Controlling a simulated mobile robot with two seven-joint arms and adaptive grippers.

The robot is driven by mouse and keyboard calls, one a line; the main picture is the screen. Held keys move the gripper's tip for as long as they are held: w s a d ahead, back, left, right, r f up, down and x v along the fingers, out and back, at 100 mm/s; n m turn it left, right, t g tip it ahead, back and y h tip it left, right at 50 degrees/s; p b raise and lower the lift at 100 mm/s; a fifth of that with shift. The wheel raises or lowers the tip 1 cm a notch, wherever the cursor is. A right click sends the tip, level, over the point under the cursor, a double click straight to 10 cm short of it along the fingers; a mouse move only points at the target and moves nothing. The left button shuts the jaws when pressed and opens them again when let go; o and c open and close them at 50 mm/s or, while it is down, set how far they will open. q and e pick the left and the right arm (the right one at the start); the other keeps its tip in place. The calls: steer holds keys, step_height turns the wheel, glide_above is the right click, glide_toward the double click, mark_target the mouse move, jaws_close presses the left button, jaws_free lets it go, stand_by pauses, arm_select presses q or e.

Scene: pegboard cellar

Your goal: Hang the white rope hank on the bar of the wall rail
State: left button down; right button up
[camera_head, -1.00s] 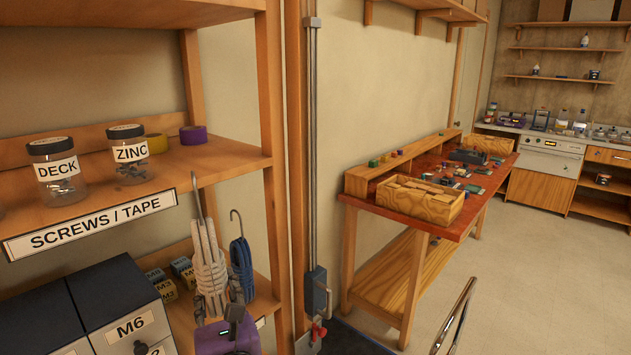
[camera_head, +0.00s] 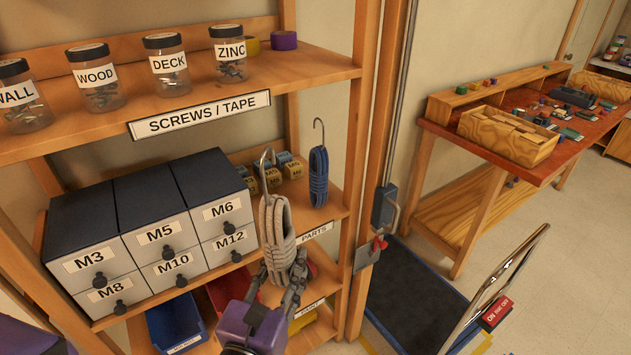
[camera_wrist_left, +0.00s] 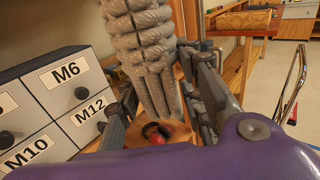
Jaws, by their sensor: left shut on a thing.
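The white rope hank (camera_head: 279,232) hangs upright from a metal hook at its top, in front of the middle shelf. My left gripper (camera_head: 285,279) is shut on its lower part. In the left wrist view the hank (camera_wrist_left: 146,40) fills the upper middle, between the fingers of the left gripper (camera_wrist_left: 158,95). The hank looks clear of the shelf edge, though its exact gap is hard to tell. I cannot make out the wall rail or its bar in these views. My right gripper is not in view.
A blue rope hank (camera_head: 318,178) with a hook is just behind, at the shelf's right end. Grey drawers (camera_head: 150,220) stand to the left, labelled jars (camera_head: 168,66) above.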

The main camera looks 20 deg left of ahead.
arm_select(q)
steer(key=w+r+y, duration=0.1)
steer(key=w+r, duration=0.4)
steer(key=w, duration=0.1)
steer(key=w+a+n+g+y+b, duration=0.25)
steer(key=w+n+y, duration=0.35)
steer(key=w+y, duration=0.35)
steer(key=a+f+n+g+y, duration=0.1)
steer(key=f+n+g, duration=0.1)
steer(key=s+a+f+n+g+y, duration=0.1)
steer(key=f, duration=0.1)
steer(key=shift+a+f+y+p, duration=0.1)
steer(key=shift+a+y+p, duration=0.25)
